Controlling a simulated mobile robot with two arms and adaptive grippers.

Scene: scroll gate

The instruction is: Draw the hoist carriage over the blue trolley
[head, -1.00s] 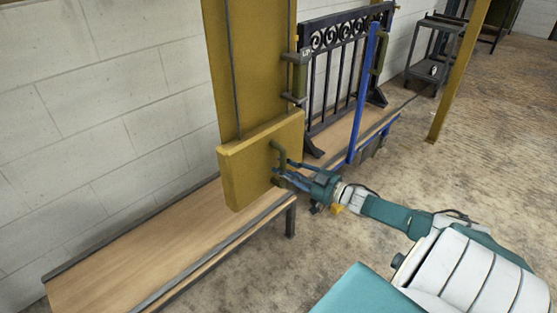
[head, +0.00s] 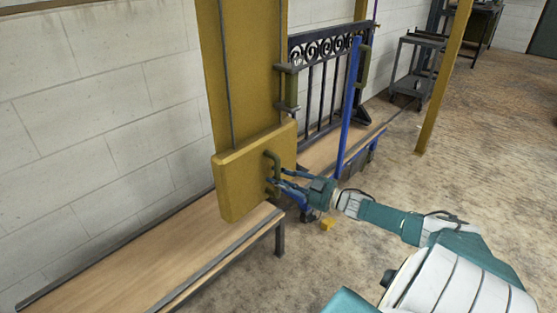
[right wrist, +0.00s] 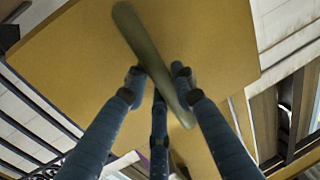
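The hoist carriage (head: 238,190) is a yellow block low on a tall yellow panel (head: 243,70), with a green bar handle (head: 272,160) on its face. The handle (right wrist: 140,38) crosses the right wrist view at a slant, before the yellow face. My right gripper (head: 276,182) is at this handle; its dark blue fingers (right wrist: 158,82) lie on both sides of the bar and look closed on it. The blue trolley, with its blue upright (head: 349,105), stands behind and to the right of the carriage, its lower part partly hidden. My left gripper is not in view.
A dark scroll gate (head: 325,85) stands behind the blue upright. A wooden bench-like track (head: 140,255) runs along the white block wall. A yellow post (head: 443,80) and grey cart (head: 412,70) stand at the right.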

